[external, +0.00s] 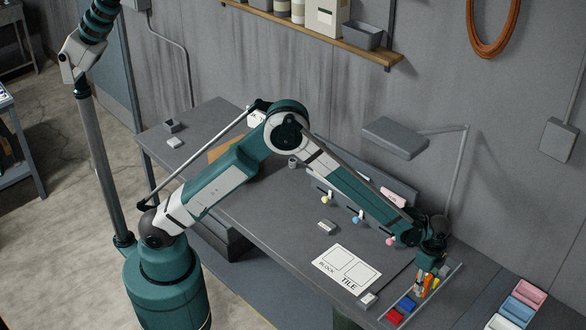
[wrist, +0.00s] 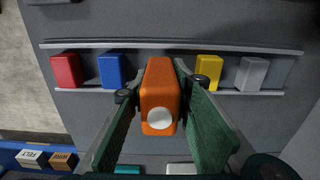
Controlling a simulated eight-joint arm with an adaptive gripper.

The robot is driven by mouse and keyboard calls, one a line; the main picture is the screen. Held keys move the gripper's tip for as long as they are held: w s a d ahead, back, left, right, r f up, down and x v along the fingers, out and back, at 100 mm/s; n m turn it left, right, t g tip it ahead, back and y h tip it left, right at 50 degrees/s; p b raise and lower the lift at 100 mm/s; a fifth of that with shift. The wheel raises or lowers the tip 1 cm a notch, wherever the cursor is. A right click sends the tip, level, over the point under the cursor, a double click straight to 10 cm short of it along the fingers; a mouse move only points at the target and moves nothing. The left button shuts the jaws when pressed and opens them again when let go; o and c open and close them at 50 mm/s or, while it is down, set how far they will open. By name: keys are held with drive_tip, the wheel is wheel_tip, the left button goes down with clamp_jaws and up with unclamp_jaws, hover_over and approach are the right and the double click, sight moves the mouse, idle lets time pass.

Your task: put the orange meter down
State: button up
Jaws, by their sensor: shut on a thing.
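The orange meter (wrist: 160,92) is an upright-looking orange block with a round pale dial, seen in the middle of the wrist view. My gripper (wrist: 158,108) is shut on it, with a green finger on each side. In the external view my gripper (external: 427,278) is over the rack at the table's right end, and a bit of the orange meter (external: 422,287) shows between the fingers. In the wrist view the meter lies in line with a gap in the row between a blue block and a yellow block. I cannot tell whether its underside touches the surface.
A rail rack (wrist: 285,93) holds a red block (wrist: 66,71), a blue block (wrist: 111,70), a yellow block (wrist: 208,68) and a grey block (wrist: 251,73). A white card (external: 347,267) marked BLOCK and TILE lies to the left on the table. A lamp (external: 396,138) stands behind.

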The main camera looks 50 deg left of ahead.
drive_tip(key=shift+f, duration=0.2)
drive_tip(key=o, duration=1)
drive_tip(key=shift+c, duration=0.2)
drive_tip(key=shift+r, duration=0.25)
wheel_tip(320, 180, up, 12)
drive_tip(key=shift+f+b, duration=0.1)
drive_tip(key=shift+b, duration=0.45)
